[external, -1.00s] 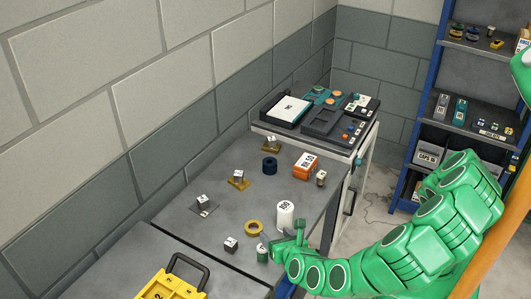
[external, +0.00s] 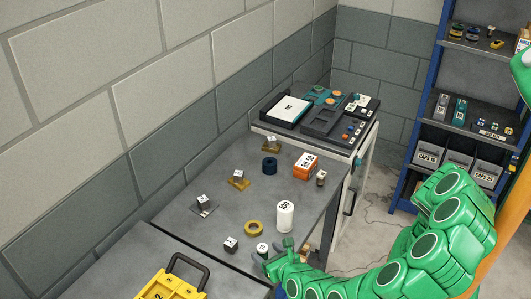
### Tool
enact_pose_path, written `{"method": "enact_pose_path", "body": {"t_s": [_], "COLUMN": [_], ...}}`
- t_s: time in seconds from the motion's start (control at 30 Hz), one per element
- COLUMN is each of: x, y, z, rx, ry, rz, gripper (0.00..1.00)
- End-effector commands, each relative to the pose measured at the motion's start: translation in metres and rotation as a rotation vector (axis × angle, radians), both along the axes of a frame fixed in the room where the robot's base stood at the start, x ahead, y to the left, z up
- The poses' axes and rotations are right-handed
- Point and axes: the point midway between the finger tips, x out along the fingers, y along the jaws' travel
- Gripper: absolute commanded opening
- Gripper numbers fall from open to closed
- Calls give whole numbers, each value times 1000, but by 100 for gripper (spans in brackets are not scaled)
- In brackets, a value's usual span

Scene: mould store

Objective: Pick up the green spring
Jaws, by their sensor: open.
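A small green cylindrical piece with a white, marked top (external: 262,248) stands near the front right edge of the grey bench; it appears to be the green spring, though its coils are too small to make out. My gripper (external: 276,262) is open, low at the bench edge, just right of and in front of this piece. Its fingers partly cover the lower part of the piece. I cannot tell whether they touch it.
A white cylinder marked 100 (external: 285,216) stands behind the gripper. A brass ring (external: 254,228) and a small dark block with a white top (external: 231,244) are close by. A yellow carrier (external: 171,284) is at front left.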

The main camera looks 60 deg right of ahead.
Motion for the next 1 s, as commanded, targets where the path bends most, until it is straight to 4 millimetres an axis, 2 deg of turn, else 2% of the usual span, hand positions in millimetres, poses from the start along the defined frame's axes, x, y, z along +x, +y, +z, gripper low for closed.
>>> {"method": "enact_pose_path", "body": {"t_s": [0.4, 0.8, 0.83, 1.0], "x": [34, 39, 39, 39], "y": [-14, -16, -16, -16], "z": [-14, -17, -17, -17], "rx": [2, 2, 2, 1], "ry": [0, 1, 1, 0], "rz": [-2, 0, 0, 0], "gripper": [66, 66, 65, 39]}}
